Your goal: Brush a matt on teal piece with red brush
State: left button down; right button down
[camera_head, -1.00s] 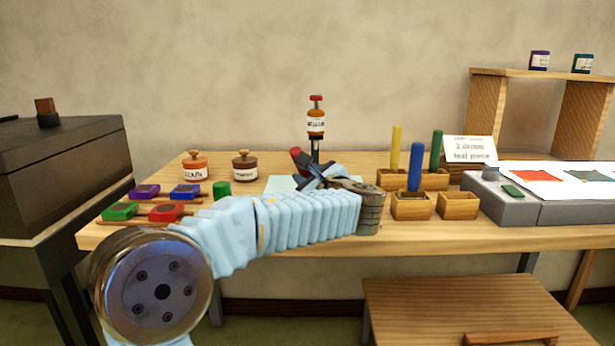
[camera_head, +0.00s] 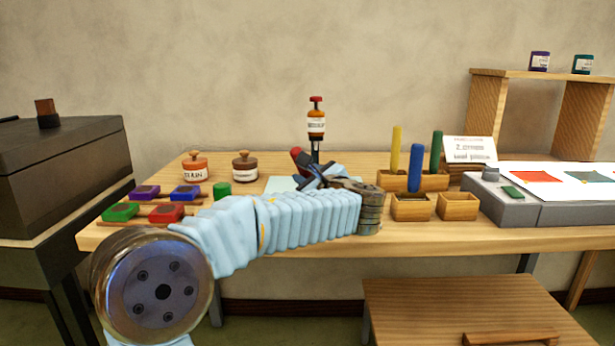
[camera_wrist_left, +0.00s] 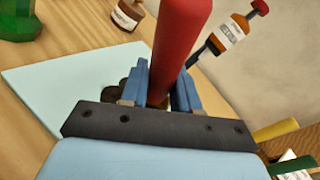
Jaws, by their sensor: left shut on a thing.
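My left gripper (camera_head: 312,177) is over the pale mat on the table, shut on the red-handled brush. In the left wrist view the red handle (camera_wrist_left: 180,45) rises between the blue fingers of the gripper (camera_wrist_left: 160,88). In the head view only the red end of the brush (camera_head: 296,153) shows past the fingers; its bristles are hidden. The pale teal mat or piece (camera_head: 280,184) lies flat under the gripper and also shows in the left wrist view (camera_wrist_left: 55,85). Dark round shapes beside the fingers are partly hidden. My right gripper is not in view.
Two labelled jars (camera_head: 245,166) and a red-capped bottle (camera_head: 316,122) stand behind. Coloured blocks (camera_head: 165,213) sit at the left.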

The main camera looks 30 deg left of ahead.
pick_arm(q)
notch_tip(320, 180, up, 2)
jog(key=shift+r+p, duration=0.15)
jog(key=shift+p, duration=0.4)
jog(key=shift+r, duration=2.2)
